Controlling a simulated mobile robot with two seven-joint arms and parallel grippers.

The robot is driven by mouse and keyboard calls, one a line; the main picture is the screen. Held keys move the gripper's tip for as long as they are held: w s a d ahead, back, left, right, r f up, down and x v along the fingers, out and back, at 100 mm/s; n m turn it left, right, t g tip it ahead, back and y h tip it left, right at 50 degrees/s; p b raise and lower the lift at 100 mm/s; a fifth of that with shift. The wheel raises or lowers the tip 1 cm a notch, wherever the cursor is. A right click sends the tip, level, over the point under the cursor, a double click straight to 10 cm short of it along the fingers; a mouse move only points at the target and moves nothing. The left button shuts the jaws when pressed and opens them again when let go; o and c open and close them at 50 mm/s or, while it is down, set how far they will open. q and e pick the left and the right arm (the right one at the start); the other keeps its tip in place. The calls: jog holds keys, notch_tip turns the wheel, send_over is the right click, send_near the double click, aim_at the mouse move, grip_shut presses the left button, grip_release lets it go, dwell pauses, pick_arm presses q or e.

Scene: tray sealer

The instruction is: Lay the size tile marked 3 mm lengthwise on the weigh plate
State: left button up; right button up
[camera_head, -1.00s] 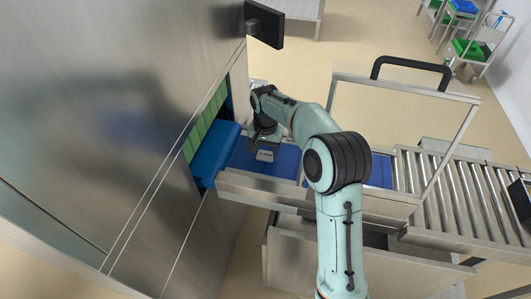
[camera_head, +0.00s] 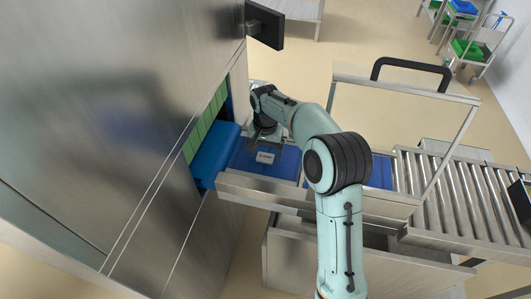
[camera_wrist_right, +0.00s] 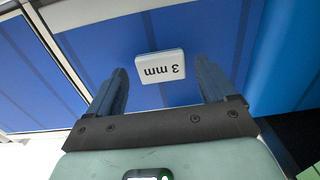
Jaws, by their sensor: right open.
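The white size tile (camera_head: 265,157), a rounded block, lies flat on a blue plate (camera_head: 284,165) between metal side rails. In the right wrist view, the tile (camera_wrist_right: 161,66) reads "3 mm" upside down. Its long side runs roughly along the line, across the gap between my fingers. I cannot tell for certain that this blue surface is the weigh plate. My right gripper (camera_wrist_right: 161,88) is open and empty, with its fingers apart on either side of the tile's near edge and clear of it. In the head view, the right gripper (camera_head: 265,139) is just behind the tile. My left gripper is not in view.
A blue roller-like cover (camera_head: 214,155) and green strip curtain (camera_head: 208,122) border the plate's left end at the steel cabinet (camera_head: 110,100). A framed guard with a black handle (camera_head: 412,70) and a roller conveyor (camera_head: 455,200) stand to the right.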

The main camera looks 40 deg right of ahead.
aim_at(265, 157)
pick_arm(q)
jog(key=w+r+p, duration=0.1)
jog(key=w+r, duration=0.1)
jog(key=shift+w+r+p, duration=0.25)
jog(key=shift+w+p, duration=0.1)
pick_arm(e)
notch_tip(265, 157, up, 11)
jog(key=shift+r, duration=0.15)
